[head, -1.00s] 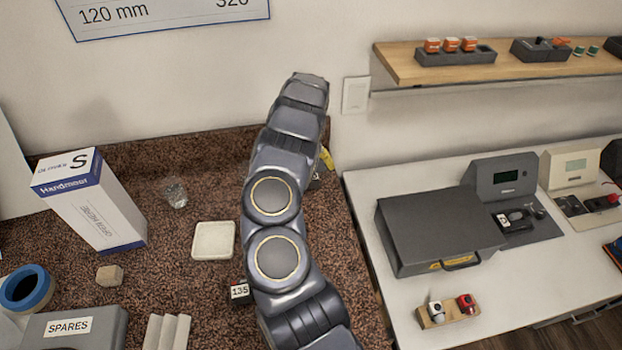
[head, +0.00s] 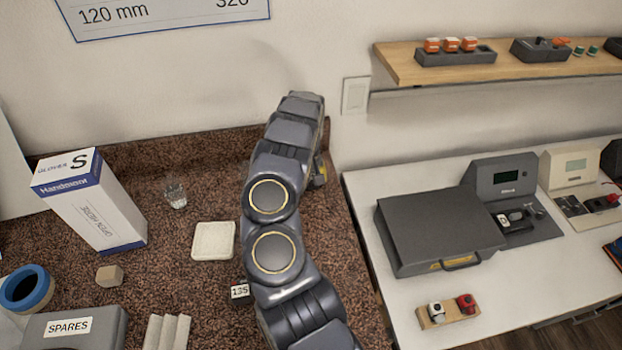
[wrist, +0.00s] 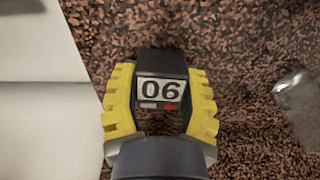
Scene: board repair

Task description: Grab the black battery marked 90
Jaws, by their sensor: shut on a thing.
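The black battery (wrist: 160,62) shows in the wrist view between the yellow fingers of my gripper (wrist: 160,85). Its white label reads "06" in that view, which is 90 seen upside down, with a small red mark beside the digits. My gripper is shut on it, one finger on each side. In the head view my arm hides most of the gripper; only a bit of yellow and dark shows at the arm's right edge. I cannot tell whether the battery touches the counter.
Another dark battery (head: 239,291) marked 135 stands beside my arm. A pale square dish (head: 213,241), a clear glass (head: 175,193) and a glove box (head: 92,202) are to the left. A white bench (head: 400,300) with a grey case (head: 440,228) is to the right.

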